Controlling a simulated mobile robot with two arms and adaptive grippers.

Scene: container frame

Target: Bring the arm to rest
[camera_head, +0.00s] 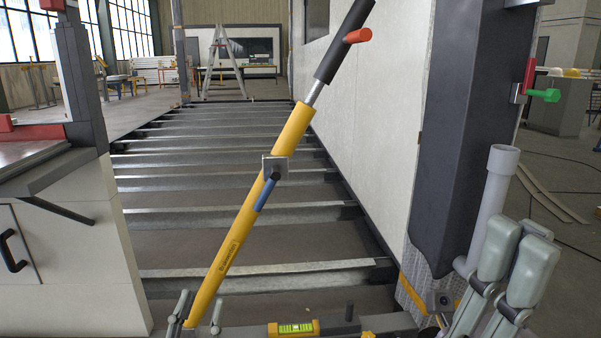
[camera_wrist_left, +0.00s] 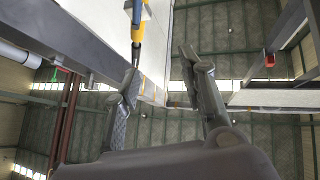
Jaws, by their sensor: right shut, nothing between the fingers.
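My left gripper (camera_head: 198,311) is low at the bottom of the head view, its two fingers showing on either side of the lower end of a yellow prop (camera_head: 245,225). In the left wrist view the gripper (camera_wrist_left: 163,80) has its fingers spread with nothing between them. The yellow prop shows there beyond the left finger (camera_wrist_left: 137,45). My right gripper (camera_head: 512,262) is at the lower right of the head view, shut and empty, beside a grey pipe (camera_head: 493,195).
The prop leans up to the right, with a red handle (camera_head: 357,36). A yellow level (camera_head: 294,329) lies at the bottom. A dark post (camera_head: 452,150) and pale wall panel (camera_head: 375,110) stand right of the steel floor beams (camera_head: 250,212). A white cabinet (camera_head: 75,262) stands left.

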